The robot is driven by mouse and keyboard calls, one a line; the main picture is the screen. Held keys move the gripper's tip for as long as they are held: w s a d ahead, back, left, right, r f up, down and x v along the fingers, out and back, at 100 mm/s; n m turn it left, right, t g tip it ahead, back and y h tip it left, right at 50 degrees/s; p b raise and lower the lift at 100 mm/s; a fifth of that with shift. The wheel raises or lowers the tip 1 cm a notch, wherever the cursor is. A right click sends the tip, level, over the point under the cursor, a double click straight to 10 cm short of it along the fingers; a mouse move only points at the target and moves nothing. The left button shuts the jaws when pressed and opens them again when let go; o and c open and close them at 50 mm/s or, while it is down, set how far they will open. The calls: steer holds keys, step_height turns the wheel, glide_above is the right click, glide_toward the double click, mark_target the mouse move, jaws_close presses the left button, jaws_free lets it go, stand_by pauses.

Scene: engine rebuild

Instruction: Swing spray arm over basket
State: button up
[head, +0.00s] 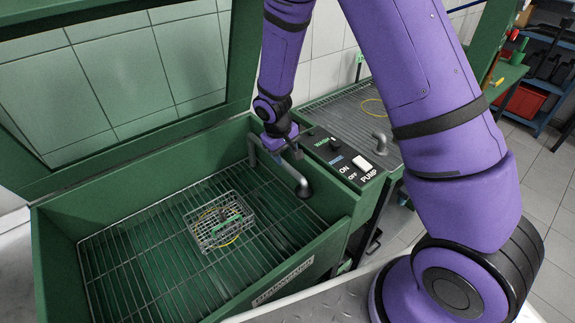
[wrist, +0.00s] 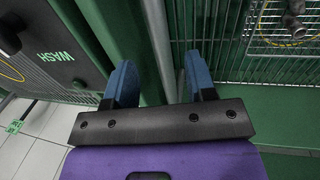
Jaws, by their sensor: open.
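The spray arm (head: 288,172) is a grey bent pipe at the right inner side of the green washer tank, its end angled down over the rack, to the right of the basket. The wire basket (head: 192,236) sits on the rack with a yellow ring and a small dark part in it. A corner of the basket (wrist: 258,42) shows at upper right in the wrist view. My gripper (head: 293,150) is by the tank's right wall, close above the spray arm; contact cannot be told.
The control panel (head: 345,173) with a white pump switch (head: 362,163) is just right of my gripper. The raised lid (head: 120,70) stands behind the tank. A slatted drain board (head: 345,115) lies behind the panel. The rack (head: 135,262) is bare around the basket.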

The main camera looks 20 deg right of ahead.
mark_target(288, 166)
steer(key=shift+w+d+f, duration=0.1)
steer(key=shift+d+f, duration=0.1)
steer(key=shift+f, duration=0.75)
steer(key=shift+d+f, duration=0.15)
steer(key=shift+f, duration=0.8)
steer(key=shift+w+d+f, duration=0.1)
steer(key=shift+d+f, duration=0.1)
steer(key=shift+f, duration=0.75)
jaws_close()
